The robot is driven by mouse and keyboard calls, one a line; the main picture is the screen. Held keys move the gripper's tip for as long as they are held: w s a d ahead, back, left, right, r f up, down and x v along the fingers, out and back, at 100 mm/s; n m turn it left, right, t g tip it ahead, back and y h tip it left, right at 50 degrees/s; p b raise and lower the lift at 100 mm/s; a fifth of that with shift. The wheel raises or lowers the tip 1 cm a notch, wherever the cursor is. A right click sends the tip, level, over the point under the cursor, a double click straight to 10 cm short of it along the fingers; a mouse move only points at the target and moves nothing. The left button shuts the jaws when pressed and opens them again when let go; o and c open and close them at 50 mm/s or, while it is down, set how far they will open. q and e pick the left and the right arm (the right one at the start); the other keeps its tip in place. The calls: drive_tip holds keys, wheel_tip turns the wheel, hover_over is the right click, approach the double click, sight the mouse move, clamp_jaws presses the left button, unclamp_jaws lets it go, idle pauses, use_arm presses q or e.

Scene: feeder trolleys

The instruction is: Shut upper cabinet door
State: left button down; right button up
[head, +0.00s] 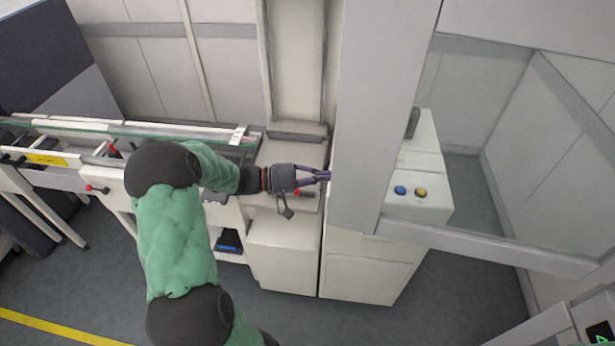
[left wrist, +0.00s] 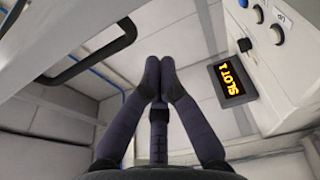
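The upper cabinet door is a large light-grey frame (head: 362,120) with a see-through window, on the right of the head view. It appears to stand swung open. In the left wrist view a pale panel with a black bar handle (left wrist: 98,57) is at upper left; it looks like this door. My left gripper (head: 328,176) is at the left edge of the door frame in the head view. In the left wrist view its fingertips (left wrist: 160,66) are together, with nothing seen between them, right of the handle and apart from it. My right gripper is in no view.
Through the window a white cabinet shows blue and yellow buttons (head: 410,191). In the left wrist view a "SLOT 1" display (left wrist: 232,80) is at right. A feeder trolley (head: 105,165) with red-knobbed levers stands at left. Grey floor in front is clear.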

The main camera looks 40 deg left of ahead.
sight(331, 188)
use_arm(q)
drive_tip(key=d, duration=0.1)
drive_tip(key=s+d, duration=0.2)
drive_tip(key=shift+d, duration=0.3)
idle(0.4)
